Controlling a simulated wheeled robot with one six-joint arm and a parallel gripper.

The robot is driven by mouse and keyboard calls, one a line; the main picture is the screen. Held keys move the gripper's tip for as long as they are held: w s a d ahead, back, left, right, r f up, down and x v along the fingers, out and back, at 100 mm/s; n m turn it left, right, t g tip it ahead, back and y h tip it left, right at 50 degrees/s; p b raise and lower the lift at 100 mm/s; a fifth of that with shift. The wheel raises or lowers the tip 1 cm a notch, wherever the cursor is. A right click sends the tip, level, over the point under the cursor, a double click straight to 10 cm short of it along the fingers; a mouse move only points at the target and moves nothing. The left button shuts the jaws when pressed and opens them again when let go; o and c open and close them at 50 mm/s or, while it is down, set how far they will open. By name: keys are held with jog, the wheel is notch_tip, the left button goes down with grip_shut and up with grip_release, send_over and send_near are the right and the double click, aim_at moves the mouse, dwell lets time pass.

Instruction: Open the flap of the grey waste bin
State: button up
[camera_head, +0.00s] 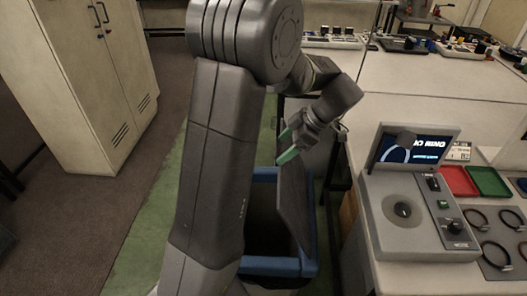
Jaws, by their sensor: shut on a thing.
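The waste bin (272,267) stands on the floor below my arm. Its rim looks blue, and its inside is dark. Its grey flap (294,208) is tilted up steeply at the right side of the opening, so part of the inside shows. My gripper (286,152), with green fingers, is at the upper edge of the flap and shut on it. The exact contact is small and hard to see. My arm hides the left part of the bin.
A workbench (381,270) with a screen console (408,217) stands close to the right of the bin. Red (459,181) and green trays (489,182) lie on it. A pale cabinet (95,80) stands at the left. The floor between is clear.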

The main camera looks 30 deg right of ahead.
jog(key=s+d, duration=0.4)
jog(key=d, duration=0.1)
jog(key=shift+r, duration=0.3)
